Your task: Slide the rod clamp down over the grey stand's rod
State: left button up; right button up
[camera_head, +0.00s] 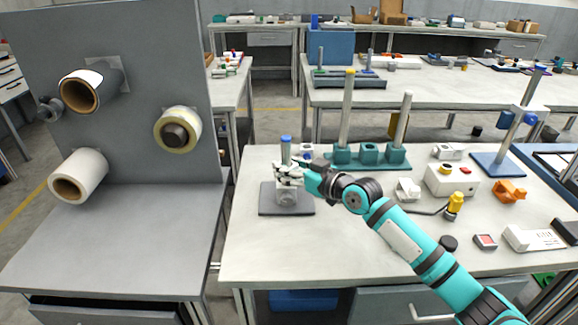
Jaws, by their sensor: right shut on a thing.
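The grey stand has a dark flat base (268,208) on the near left part of the bench. An upright rod with a blue top (286,140) shows above my right gripper. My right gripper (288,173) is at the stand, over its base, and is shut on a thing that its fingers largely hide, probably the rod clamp. A pale grey block (287,194) shows just below the fingers. I cannot tell whether the clamp is around the rod or in front of it. My left gripper is not in view.
A teal rack (366,163) with two tall posts stands just behind and right. A blue stand (492,168), a white box (452,180), an orange part (509,191) and a yellow-topped part (455,202) are to the right. The bench's front left (262,248) is clear.

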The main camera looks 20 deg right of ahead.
jog(key=shift+f+b, duration=0.35)
jog(key=shift+f, duration=0.25)
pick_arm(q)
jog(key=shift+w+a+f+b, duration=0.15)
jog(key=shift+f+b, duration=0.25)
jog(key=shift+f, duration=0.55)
pick_arm(e)
jog(key=shift+f, duration=0.5)
jog(key=o, duration=1.4)
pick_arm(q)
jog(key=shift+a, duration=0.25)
pick_arm(e)
jog(key=shift+v, duration=4)
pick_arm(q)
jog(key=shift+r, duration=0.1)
